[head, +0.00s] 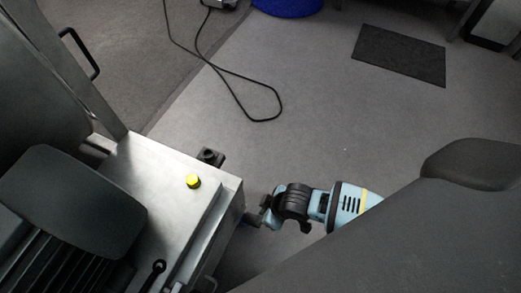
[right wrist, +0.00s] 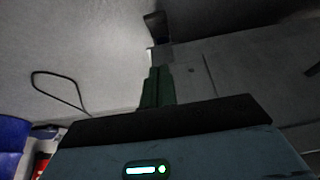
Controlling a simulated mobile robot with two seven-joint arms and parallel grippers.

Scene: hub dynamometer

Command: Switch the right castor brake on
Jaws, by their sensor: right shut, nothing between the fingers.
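My right gripper (head: 255,216) reaches in from the right in the head view, low beside the right-hand edge of the metal machine housing (head: 165,160). It is shut with nothing in it. In the right wrist view its closed fingers (right wrist: 157,88) point up the picture, and a small dark piece (right wrist: 155,27) shows beyond their tips. I cannot tell whether that piece is part of the castor brake or whether the fingers touch it. The right castor and its brake cannot be made out in the head view. My left gripper is not in view.
A black cable (head: 270,118) lies looped on the floor. A dark mat (head: 400,54) lies at the back right. The floor between is clear.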

